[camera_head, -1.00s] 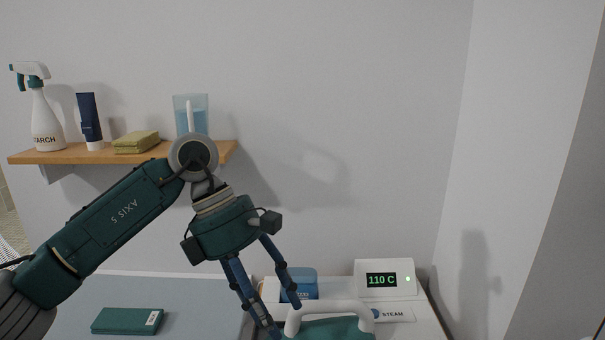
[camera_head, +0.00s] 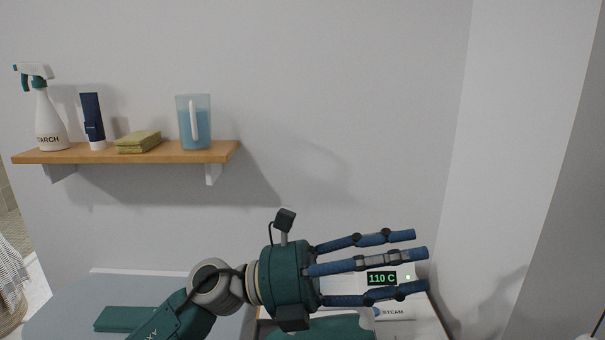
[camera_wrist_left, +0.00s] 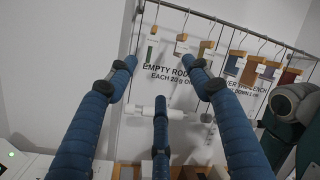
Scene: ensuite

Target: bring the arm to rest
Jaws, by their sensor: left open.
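My left gripper (camera_head: 400,262) is open and empty in the head view. Its blue fingers point to the right, in front of the steam station (camera_head: 405,272) with its "110 C" display. The green iron (camera_head: 325,328) on the station shows only in part below my gripper. In the left wrist view, my left gripper's fingers (camera_wrist_left: 160,85) spread apart with nothing between them. They face a hanging rail (camera_wrist_left: 225,22) with several hooks and small colored samples. My right gripper is not clearly in view.
A wooden shelf (camera_head: 130,152) on the wall holds a spray bottle (camera_head: 48,120), a dark tube (camera_head: 93,120), folded yellow cloths (camera_head: 138,142) and a jug of blue liquid (camera_head: 194,125). A green folded item (camera_head: 125,318) lies on the grey board (camera_head: 60,300). The wall above the gripper is clear.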

